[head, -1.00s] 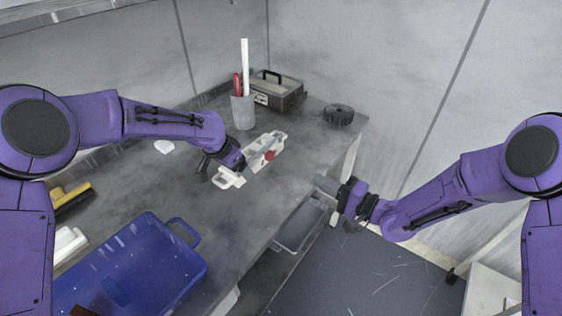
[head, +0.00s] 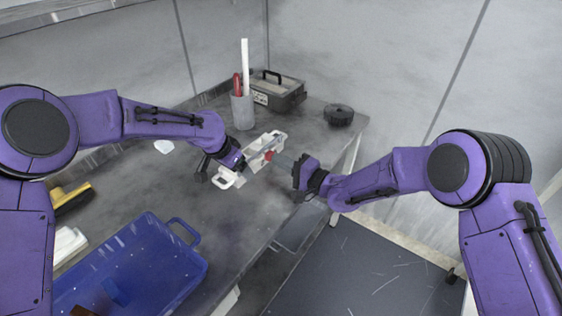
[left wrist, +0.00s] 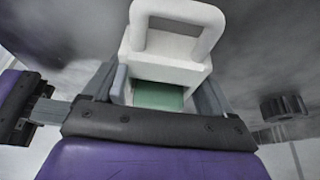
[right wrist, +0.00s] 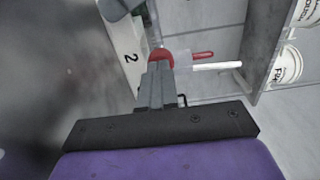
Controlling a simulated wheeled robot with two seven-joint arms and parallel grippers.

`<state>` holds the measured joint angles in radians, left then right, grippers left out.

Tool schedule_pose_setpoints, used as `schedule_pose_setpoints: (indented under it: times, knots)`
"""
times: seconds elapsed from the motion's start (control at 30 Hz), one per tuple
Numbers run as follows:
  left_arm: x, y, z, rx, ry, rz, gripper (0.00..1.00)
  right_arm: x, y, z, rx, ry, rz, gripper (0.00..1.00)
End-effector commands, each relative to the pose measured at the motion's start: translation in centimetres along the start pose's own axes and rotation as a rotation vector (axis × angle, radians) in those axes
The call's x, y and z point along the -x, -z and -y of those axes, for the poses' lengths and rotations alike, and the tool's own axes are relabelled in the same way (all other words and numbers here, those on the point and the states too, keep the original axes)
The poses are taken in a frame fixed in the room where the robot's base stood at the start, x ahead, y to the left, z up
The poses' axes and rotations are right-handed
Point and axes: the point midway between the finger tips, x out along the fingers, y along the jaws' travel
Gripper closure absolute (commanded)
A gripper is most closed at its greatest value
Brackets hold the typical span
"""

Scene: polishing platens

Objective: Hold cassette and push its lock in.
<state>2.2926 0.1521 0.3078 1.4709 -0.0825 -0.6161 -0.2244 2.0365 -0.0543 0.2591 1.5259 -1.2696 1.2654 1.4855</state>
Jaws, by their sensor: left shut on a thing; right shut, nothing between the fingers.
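The white cassette (head: 262,143) is held above the bench by my left gripper (head: 236,168). In the left wrist view the cassette (left wrist: 165,68) sits between the two fingers (left wrist: 162,95), with its loop handle sticking out beyond them and a green part between the fingers. The red lock (head: 268,156) is on the cassette's side facing my right arm. My right gripper (head: 284,161) is shut and empty, pointing at the lock. In the right wrist view its fingertips (right wrist: 158,72) are right at the red lock (right wrist: 160,56); I cannot tell whether they touch. The cassette's side there shows a "2".
A grey cup (head: 242,112) with red and white sticks, a toolbox (head: 277,92) and a black round part (head: 338,115) stand at the back. A blue crate (head: 190,285) and a yellow-black tool (head: 70,197) are at the front left. The bench edge runs below my right gripper.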

Motion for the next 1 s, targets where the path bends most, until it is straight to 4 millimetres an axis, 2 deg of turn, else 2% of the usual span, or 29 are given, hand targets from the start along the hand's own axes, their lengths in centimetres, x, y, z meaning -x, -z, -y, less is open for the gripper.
schedule_pose_setpoints:
  times: [0.13, 0.33, 0.67, 0.77, 1.0]
  knots:
    - [0.0, 0.0, 0.0, 0.001, 0.000, -0.001, 0.51, -0.2, 0.0, 0.0, 0.001, 0.000, 0.001, 1.00]
    - [0.0, 0.0, 0.0, 0.000, 0.000, -0.001, 0.51, -2.0, 0.0, 0.0, 0.002, 0.000, 0.001, 1.00]
    - [0.0, 0.1, -0.3, -0.004, -0.004, 0.000, 0.51, -1.7, 0.0, 0.0, 0.001, -0.001, 0.001, 1.00]
    - [0.0, 0.1, -0.3, -0.004, -0.004, -0.001, 0.51, -0.4, 0.1, 0.0, 0.000, -0.002, -0.001, 1.00]
    - [0.0, 0.1, -0.1, -0.001, -0.001, -0.001, 0.51, 5.3, 0.2, 0.0, -0.002, -0.001, -0.004, 1.00]
